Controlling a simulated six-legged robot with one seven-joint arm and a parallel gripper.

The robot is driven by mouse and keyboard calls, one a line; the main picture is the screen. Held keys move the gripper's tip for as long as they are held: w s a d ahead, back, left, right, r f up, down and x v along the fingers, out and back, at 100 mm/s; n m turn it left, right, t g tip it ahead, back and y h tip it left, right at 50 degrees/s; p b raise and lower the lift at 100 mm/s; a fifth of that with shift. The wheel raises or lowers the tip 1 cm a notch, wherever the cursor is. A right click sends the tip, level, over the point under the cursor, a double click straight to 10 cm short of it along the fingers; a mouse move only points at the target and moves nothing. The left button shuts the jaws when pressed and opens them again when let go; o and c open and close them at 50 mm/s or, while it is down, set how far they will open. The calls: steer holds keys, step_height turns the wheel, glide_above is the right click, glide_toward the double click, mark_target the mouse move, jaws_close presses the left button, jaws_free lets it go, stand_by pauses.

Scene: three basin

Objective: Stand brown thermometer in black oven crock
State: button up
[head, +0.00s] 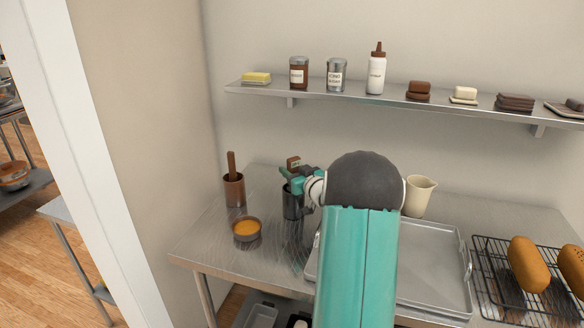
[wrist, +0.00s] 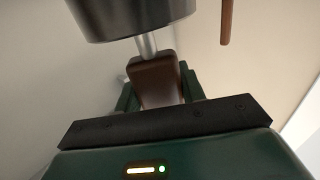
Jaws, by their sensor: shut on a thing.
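The brown thermometer (head: 293,162) has a brown block head and a thin metal stem. My gripper (head: 297,180) is shut on its head, above the black oven crock (head: 292,204) on the steel table. In the wrist view the brown head (wrist: 156,82) sits between my two dark green fingers (wrist: 156,92). The crock (wrist: 120,15) fills the top of that view, and the stem runs from the head to the crock's edge. The stem's tip is hidden, so I cannot tell how deep it reaches inside.
A brown cup with a wooden handle (head: 234,190) and a bowl of orange food (head: 246,229) stand left of the crock. A metal tray (head: 435,270), cream jug (head: 418,196) and rack with loaves (head: 500,278) are right. A loaded shelf (head: 440,104) hangs above.

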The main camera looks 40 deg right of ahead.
steer(key=shift+f, duration=1.15)
steer(key=o, duration=1.1)
steer(key=shift+o, duration=0.2)
steer(key=shift+v, duration=1.5)
